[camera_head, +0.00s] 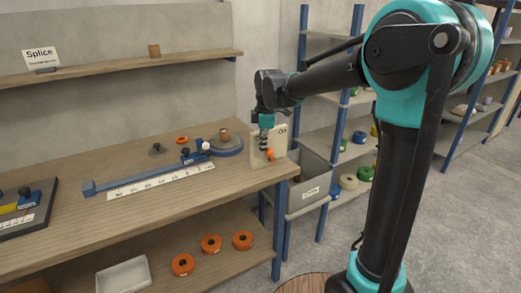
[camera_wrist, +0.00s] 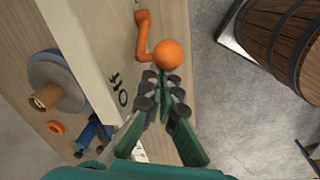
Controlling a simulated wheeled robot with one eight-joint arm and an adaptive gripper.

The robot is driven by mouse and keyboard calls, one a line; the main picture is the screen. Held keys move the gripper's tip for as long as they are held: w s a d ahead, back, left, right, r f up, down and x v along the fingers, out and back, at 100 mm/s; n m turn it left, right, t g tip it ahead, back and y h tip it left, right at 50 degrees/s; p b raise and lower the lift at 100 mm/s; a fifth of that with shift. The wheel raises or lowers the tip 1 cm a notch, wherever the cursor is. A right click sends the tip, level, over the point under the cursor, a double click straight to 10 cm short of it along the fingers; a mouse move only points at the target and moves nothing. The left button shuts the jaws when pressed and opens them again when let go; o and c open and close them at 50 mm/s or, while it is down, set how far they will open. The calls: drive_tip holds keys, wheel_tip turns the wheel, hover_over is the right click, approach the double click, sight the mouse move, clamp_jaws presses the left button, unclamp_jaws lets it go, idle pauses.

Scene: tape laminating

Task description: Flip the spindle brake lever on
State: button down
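The spindle brake lever is orange with a round knob. In the head view the lever (camera_head: 270,154) is on an upright cream panel (camera_head: 257,160) at the bench's right end. In the wrist view the lever (camera_wrist: 143,38) runs from its pivot at the top to the ball knob (camera_wrist: 168,54). Black lettering (camera_wrist: 118,92) shows on the panel beside it. My gripper (camera_wrist: 162,80) has its fingertips drawn together just below the knob; whether they touch it is unclear. In the head view my gripper (camera_head: 266,148) is in front of the panel.
A grey spindle disc (camera_head: 226,147) with a brown core stands left of the panel. A blue ruler arm (camera_head: 150,180) lies along the bench. A wooden barrel (camera_wrist: 285,40) stands on the floor in the wrist view.

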drive_tip(key=w+d+g+y, duration=0.2)
drive_tip(key=w+d, duration=0.4)
drive_tip(key=d, duration=0.3)
drive_tip(key=shift+r+y, duration=0.3)
drive_tip(key=shift+y, duration=0.3)
drive_tip(key=shift+d+f, duration=0.1)
drive_tip(key=shift+d, duration=0.05)
idle(0.3)
drive_tip(key=a+v, duration=0.1)
drive_tip(key=v, duration=1.1)
drive_tip(key=shift+r, duration=0.3)
drive_tip(key=shift+s+f, duration=0.1)
drive_tip(key=shift+s, duration=0.1)
